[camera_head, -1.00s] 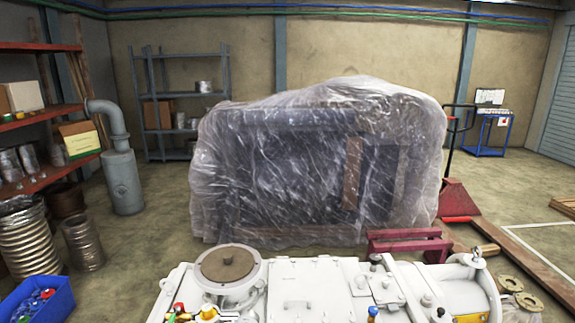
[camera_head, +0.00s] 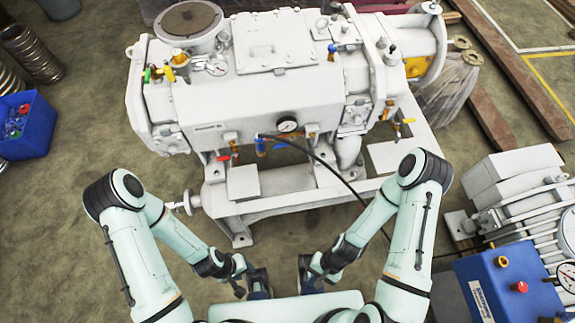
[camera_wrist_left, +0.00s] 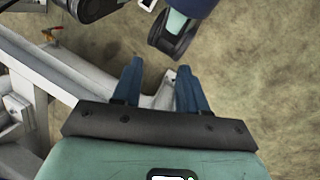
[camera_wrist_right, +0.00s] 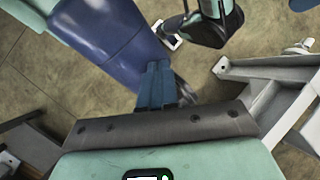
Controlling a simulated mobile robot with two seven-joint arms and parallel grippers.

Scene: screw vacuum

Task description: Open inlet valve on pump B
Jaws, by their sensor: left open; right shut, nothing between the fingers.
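A white pump (camera_head: 240,100) on a white frame fills the upper middle of the head view; no label reading "B" can be made out. Small coloured valve handles sit on it: red (camera_head: 224,157) and blue (camera_head: 261,146) on the front, yellow (camera_head: 405,121) at the right, and a yellow one (camera_head: 169,75) at the upper left. Which is the inlet valve, I cannot tell. My left gripper (camera_head: 258,284) is low in front of the frame; its fingers are apart and empty in the left wrist view (camera_wrist_left: 157,85). My right gripper (camera_head: 308,277) is beside it; its fingers are together, empty, in the right wrist view (camera_wrist_right: 157,85).
A black hose (camera_head: 335,172) runs from the pump's front towards the right, passing my right arm. A machine with a blue box (camera_head: 500,285) and gauges stands at the right. A blue bin (camera_head: 27,135) and timber beams (camera_head: 510,80) lie on the floor.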

